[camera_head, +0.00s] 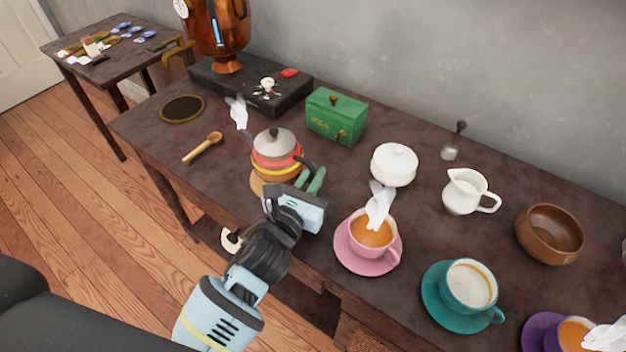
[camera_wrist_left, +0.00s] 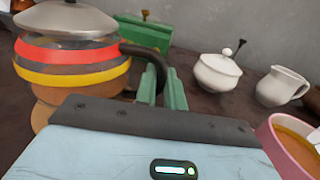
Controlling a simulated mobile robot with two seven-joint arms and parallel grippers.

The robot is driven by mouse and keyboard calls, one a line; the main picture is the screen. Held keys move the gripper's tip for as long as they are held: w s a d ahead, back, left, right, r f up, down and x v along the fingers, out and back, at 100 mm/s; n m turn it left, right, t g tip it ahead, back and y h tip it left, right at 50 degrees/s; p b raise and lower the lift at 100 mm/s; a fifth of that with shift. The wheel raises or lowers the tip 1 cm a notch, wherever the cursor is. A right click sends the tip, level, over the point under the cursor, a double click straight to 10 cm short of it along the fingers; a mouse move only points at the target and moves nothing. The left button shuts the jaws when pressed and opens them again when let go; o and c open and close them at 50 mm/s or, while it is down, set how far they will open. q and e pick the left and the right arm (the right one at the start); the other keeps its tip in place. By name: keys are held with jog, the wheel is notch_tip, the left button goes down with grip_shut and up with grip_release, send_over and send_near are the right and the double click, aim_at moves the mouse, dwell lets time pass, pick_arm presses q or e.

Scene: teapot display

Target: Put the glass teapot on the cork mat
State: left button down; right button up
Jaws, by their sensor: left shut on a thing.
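The glass teapot (camera_head: 276,165) has a grey lid, red and yellow bands and amber liquid, with steam at its spout. It is upright in the head view and fills the upper left of the left wrist view (camera_wrist_left: 70,60). My left gripper (camera_head: 313,183) is shut on its black handle (camera_wrist_left: 148,55); the green fingers show in the wrist view (camera_wrist_left: 160,85). A tan round mat, seemingly the cork mat (camera_head: 257,184), shows under the teapot's near left side; the rest is hidden. I cannot tell whether the teapot touches it. My right gripper is not in view.
A green tea box (camera_head: 336,117) and white sugar bowl (camera_head: 394,166) stand behind. A pink cup (camera_head: 371,236) is right of my gripper. A wooden spoon (camera_head: 202,148) and dark round mat (camera_head: 182,109) lie left, with bare table around them.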

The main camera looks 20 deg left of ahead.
pick_arm(q)
jog(key=shift+f, duration=0.35)
jog(key=shift+f, duration=0.2)
jog(key=c, duration=1.5)
grip_release()
jog(key=shift+f, duration=0.1)
jog(key=shift+s, duration=0.25)
jog(key=s, duration=0.3)
jog(key=s+a, duration=0.1)
jog(key=s, duration=0.3)
jog(key=s+a, duration=0.1)
jog(key=s, duration=0.3)
jog(key=shift+s, duration=0.2)
